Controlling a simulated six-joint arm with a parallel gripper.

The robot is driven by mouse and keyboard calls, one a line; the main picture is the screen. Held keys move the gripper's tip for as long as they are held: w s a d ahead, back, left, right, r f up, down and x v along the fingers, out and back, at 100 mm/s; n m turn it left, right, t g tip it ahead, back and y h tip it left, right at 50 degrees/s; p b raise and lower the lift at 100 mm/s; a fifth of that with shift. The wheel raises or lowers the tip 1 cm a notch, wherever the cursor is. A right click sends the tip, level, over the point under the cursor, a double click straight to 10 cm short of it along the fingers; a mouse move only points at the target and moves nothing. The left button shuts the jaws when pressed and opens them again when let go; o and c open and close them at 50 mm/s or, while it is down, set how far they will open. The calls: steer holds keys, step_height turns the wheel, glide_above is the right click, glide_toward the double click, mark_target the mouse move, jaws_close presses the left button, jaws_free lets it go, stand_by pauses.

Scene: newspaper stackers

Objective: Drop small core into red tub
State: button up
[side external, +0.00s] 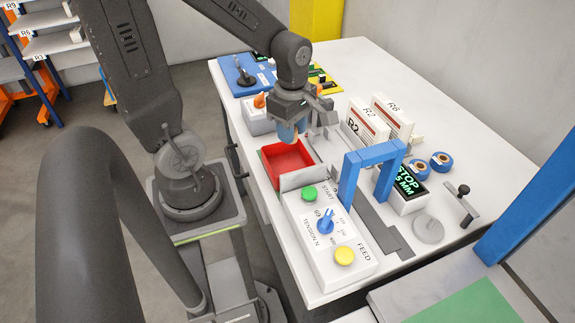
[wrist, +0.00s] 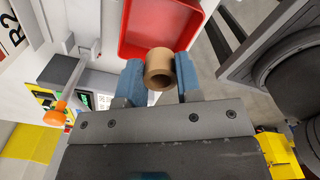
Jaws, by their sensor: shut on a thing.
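A small brown cardboard core (wrist: 160,66) sits between the blue finger pads of my gripper (wrist: 160,76) in the wrist view. My gripper is shut on it. In the side view my gripper (side external: 291,132) points down just above the back part of the red tub (side external: 287,161). The core is hidden there or too small to tell. The red tub (wrist: 163,47) also shows in the wrist view, behind the core. Its visible floor is bare. The core appears raised above the tub.
A control box with a green button (side external: 309,193), a blue knob (side external: 325,222) and a yellow button (side external: 344,256) stands in front of the tub. A blue arch (side external: 369,160) and white R2 and R6 blocks stand to the right. An orange knob (side external: 260,100) sits behind the tub.

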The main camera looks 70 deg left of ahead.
steer(key=shift+f, duration=1.15)
steer(key=o, duration=1)
steer(key=shift+r, duration=0.1)
step_height(320, 180, up, 14)
steer(key=shift+f, duration=0.15)
